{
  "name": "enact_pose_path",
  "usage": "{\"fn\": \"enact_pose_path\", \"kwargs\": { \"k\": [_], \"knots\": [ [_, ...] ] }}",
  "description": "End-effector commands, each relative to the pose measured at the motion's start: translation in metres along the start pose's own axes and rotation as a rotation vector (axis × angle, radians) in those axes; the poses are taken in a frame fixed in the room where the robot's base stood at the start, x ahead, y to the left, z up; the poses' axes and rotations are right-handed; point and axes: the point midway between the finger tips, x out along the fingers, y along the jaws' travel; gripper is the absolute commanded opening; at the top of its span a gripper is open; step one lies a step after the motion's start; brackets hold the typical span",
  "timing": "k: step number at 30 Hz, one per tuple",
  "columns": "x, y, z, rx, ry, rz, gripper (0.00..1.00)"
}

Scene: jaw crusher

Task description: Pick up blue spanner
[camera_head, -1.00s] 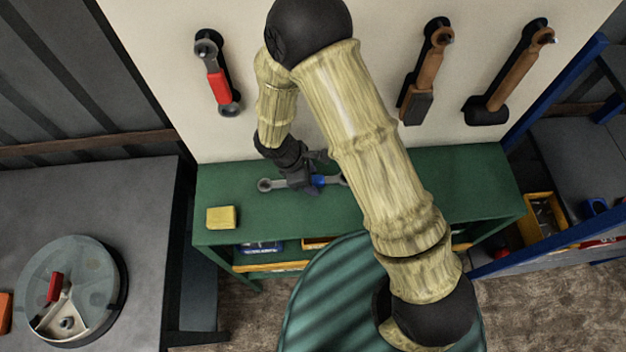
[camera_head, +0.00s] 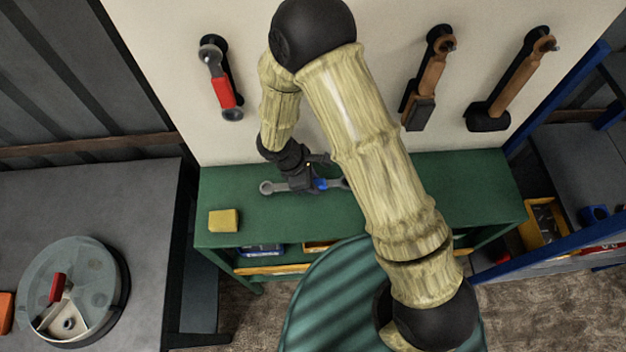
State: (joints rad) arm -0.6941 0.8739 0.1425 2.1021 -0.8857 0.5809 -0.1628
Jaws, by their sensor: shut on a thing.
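The blue spanner (camera_head: 325,184) has grey ends and a blue middle. It lies across the view over the green bench (camera_head: 230,181), with its left ring end (camera_head: 267,188) in plain sight. My gripper (camera_head: 306,186) is shut on the spanner, just left of its blue part. My arm hides the spanner's right end. I cannot tell whether the spanner touches the bench top or is slightly above it.
A yellow block (camera_head: 223,220) sits on the bench's left part. A red spanner (camera_head: 222,92) and two brown-handled tools (camera_head: 428,80) hang on the wall behind. A grey table (camera_head: 120,205) with a round glass-topped device (camera_head: 75,275) stands left. The bench's right side is clear.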

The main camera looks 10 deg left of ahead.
Motion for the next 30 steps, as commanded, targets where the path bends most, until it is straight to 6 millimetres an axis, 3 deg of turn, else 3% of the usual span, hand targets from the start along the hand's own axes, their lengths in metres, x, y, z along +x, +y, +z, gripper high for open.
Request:
{"fn": "enact_pose_path", "kwargs": {
  "k": [18,30],
  "knots": [
    [-0.085,0.001,0.035,0.002,0.001,0.004,0.00],
    [-0.094,0.000,0.039,0.000,0.000,0.000,0.00]
  ]
}}
